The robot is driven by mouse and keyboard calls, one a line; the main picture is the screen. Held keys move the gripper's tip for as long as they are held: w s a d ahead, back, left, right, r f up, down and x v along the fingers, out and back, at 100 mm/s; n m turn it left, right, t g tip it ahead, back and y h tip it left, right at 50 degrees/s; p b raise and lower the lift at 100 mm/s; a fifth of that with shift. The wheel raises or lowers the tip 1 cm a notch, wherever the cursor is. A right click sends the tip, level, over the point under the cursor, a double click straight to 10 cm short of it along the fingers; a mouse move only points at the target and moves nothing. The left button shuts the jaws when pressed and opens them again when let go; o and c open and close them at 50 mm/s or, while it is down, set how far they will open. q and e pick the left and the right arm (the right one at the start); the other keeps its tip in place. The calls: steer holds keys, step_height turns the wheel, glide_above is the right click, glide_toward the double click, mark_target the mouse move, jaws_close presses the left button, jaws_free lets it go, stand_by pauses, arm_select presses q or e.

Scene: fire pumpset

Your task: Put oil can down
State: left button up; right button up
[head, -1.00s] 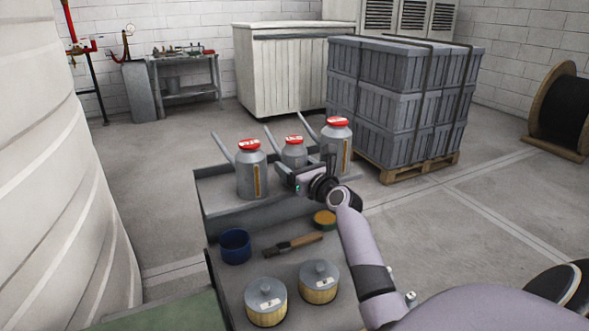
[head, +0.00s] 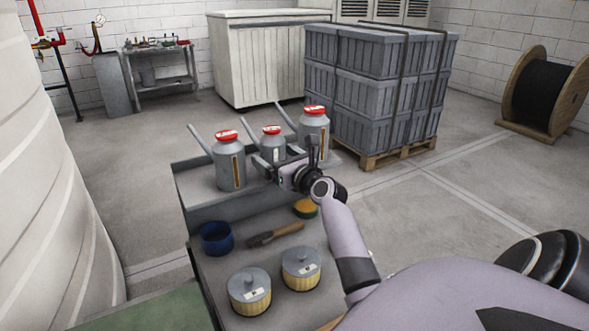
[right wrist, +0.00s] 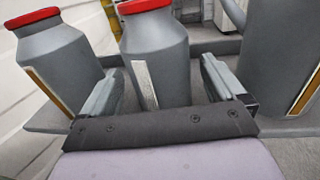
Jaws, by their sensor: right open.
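Three grey oil cans with red caps stand upright in a row on the raised rear shelf (head: 200,207) of a grey cart. They are a left can (head: 229,165), a smaller middle can (head: 271,146) and a right can (head: 314,130). My right gripper (head: 272,165) is at the middle can. In the right wrist view the open fingers (right wrist: 158,88) are on either side of the middle can (right wrist: 157,60), with the left can (right wrist: 58,55) and right can (right wrist: 284,60) outside them. Whether a finger touches the can is unclear. My left gripper is out of view.
The cart's lower front level holds a blue cup (head: 216,238), a brush (head: 275,234), a sponge-like yellow and green item (head: 305,208) and two lidded filters (head: 249,291). Strapped grey crates (head: 375,90) on a pallet stand behind. A large white tank (head: 50,200) is at left.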

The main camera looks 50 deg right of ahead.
steer(key=s+a, duration=0.1)
steer(key=s, duration=0.9)
steer(key=shift+a, duration=0.4)
steer(key=shift+s, duration=0.2)
